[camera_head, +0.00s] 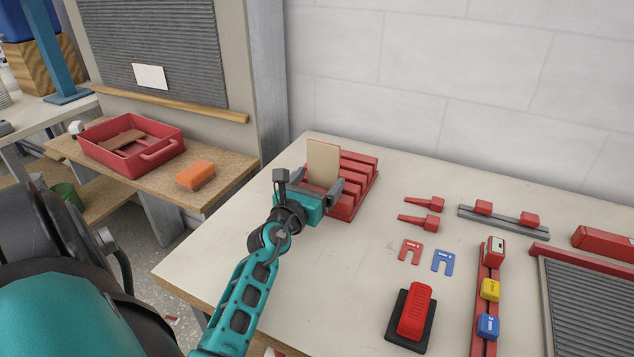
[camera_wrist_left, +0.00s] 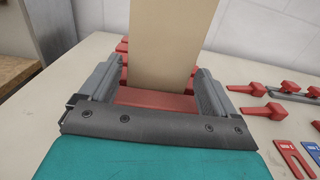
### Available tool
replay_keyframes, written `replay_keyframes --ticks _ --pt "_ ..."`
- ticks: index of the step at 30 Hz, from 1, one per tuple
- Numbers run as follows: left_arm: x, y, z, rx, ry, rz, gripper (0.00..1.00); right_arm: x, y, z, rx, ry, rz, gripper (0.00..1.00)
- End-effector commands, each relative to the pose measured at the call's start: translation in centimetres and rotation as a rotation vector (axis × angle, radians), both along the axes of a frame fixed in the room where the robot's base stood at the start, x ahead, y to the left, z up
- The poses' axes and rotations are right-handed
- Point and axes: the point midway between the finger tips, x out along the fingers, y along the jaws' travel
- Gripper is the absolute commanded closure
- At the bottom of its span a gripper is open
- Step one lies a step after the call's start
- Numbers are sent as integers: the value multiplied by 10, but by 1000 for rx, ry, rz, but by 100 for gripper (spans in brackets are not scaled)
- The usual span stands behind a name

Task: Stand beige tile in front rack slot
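The beige tile (camera_head: 323,160) stands upright at the front part of the red slotted rack (camera_head: 362,178). In the left wrist view the tile (camera_wrist_left: 172,40) rises from the rack (camera_wrist_left: 155,100), and its lower edge meets the red. My left gripper (camera_head: 311,187) is at the rack's near side. In the left wrist view its two fingers (camera_wrist_left: 157,88) are spread wider than the tile, with a gap on each side. How deep the tile sits in the slot is hard to tell. My right gripper is not in view.
Right of the rack lie red clamps (camera_head: 424,203), red and blue shims (camera_head: 443,262) and a red block on a black pad (camera_head: 415,312). A red tray (camera_head: 160,155) and an orange sponge (camera_head: 196,175) sit on the left bench. The front-left worktop is clear.

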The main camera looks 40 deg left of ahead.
Motion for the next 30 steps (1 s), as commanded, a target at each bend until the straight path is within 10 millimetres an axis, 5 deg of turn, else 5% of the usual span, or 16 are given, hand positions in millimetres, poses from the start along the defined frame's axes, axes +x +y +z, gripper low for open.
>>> replay_keyframes --ticks 14,30 --pt "-8 -2 -1 0 5 -1 0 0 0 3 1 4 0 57" --pt "-98 -31 -2 0 3 -1 0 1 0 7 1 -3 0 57"
